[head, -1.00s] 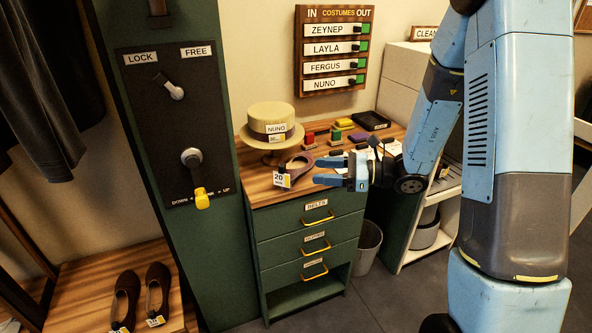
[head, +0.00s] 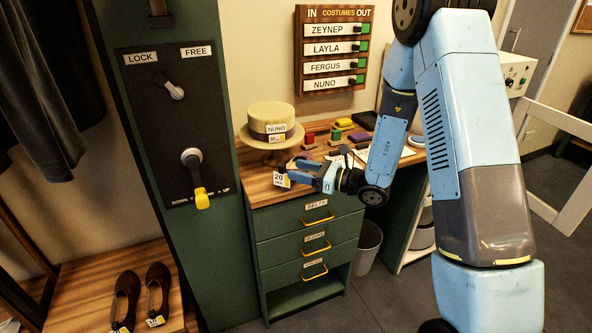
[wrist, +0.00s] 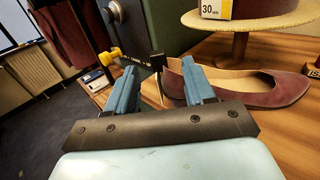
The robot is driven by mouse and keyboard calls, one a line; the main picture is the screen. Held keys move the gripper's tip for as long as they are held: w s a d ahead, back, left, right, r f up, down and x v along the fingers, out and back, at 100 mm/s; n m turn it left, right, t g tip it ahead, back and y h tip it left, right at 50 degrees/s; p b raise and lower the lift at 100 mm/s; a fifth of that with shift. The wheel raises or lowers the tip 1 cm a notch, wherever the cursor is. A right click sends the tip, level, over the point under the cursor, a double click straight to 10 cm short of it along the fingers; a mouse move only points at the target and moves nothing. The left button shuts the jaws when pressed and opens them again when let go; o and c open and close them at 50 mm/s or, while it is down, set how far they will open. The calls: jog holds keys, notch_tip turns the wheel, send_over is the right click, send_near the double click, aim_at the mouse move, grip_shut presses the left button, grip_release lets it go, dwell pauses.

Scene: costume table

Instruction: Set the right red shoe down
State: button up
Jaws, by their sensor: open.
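The dark red shoe (wrist: 262,84) rests on the wooden cabinet top, its tan inside showing and its toe to the right in the wrist view. In the head view my gripper (head: 300,172) hides most of it; its white-and-yellow tag (head: 281,181) shows at the cabinet's front left edge. My gripper also shows in the wrist view (wrist: 158,70), with its blue fingers apart. The shoe's heel end lies between the fingers, with the right finger at the shoe's opening. I cannot tell whether either finger touches it.
A cream hat (head: 271,117) on a round stand is close behind the shoe. Coloured blocks (head: 343,122) lie farther back on the cabinet top. A brown pair of shoes (head: 157,288) sits on the low shelf.

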aim_at(285, 167)
jog(key=shift+x, duration=3.1)
jog(key=shift+c, duration=0.3)
grip_shut()
